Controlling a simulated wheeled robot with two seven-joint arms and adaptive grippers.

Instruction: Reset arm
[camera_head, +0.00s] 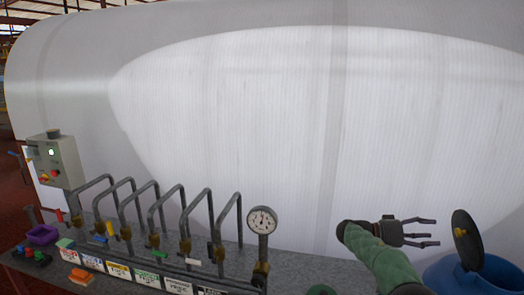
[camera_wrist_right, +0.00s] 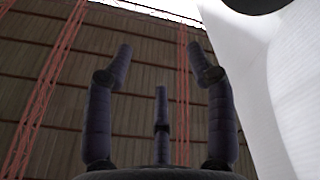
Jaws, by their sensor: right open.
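My right gripper (camera_head: 430,231) is at the lower right in the head view, at the end of a green-sleeved arm. Its dark fingers point to the right, towards a dark round lid, and are spread apart with nothing between them. In the right wrist view my right gripper (camera_wrist_right: 160,62) shows its fingers apart and empty, against a ribbed wall with red trusses. My left gripper is not in view.
A blue drum (camera_head: 462,276) with the dark round lid (camera_head: 467,240) stands right of the gripper. A grey bench (camera_head: 300,268) carries bent pipes, a pressure gauge (camera_head: 262,220) and a purple bin (camera_head: 42,235). A control box (camera_head: 57,160) is at left. A large white tank (camera_head: 250,100) fills the back.

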